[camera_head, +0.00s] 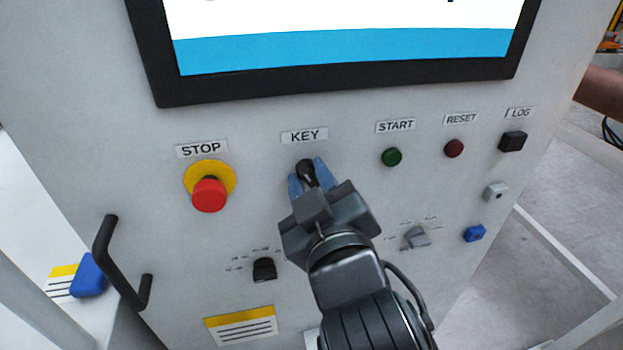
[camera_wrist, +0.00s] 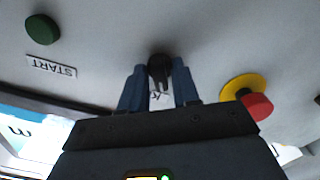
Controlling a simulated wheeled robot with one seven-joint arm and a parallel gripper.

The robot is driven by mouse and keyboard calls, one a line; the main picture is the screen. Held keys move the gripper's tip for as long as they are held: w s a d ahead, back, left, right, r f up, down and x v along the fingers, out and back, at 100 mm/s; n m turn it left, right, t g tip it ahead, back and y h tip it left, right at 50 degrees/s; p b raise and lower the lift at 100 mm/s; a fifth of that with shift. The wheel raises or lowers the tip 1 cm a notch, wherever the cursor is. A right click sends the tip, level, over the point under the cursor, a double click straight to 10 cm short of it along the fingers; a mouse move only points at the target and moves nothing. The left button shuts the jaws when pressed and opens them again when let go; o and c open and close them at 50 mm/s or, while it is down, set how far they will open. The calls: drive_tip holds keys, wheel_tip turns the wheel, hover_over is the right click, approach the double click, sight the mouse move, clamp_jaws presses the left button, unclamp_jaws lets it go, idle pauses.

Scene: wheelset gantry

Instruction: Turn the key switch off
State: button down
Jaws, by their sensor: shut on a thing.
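The black key switch (camera_head: 305,167) sits on the pale panel under the KEY label (camera_head: 304,136). My gripper (camera_head: 309,180) is at the switch, with its blue fingers on either side of it, shut on it. In the wrist view the key switch (camera_wrist: 160,68) shows between the two blue fingers of my gripper (camera_wrist: 159,88). The fingers and the gripper body hide part of the switch, and its turned position is hard to tell.
A red STOP button (camera_head: 209,194) with a yellow collar is left of the key. A green START button (camera_head: 391,157), a dark red RESET button (camera_head: 454,148) and a black LOG button (camera_head: 512,141) are to the right. Selector knobs (camera_head: 264,269) (camera_head: 417,237) are lower. A black handle (camera_head: 105,250) projects at left.

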drive_tip(key=c, duration=1.1)
unclamp_jaws()
drive_tip(key=shift+b+v, duration=0.9)
drive_tip(key=shift+v, duration=3)
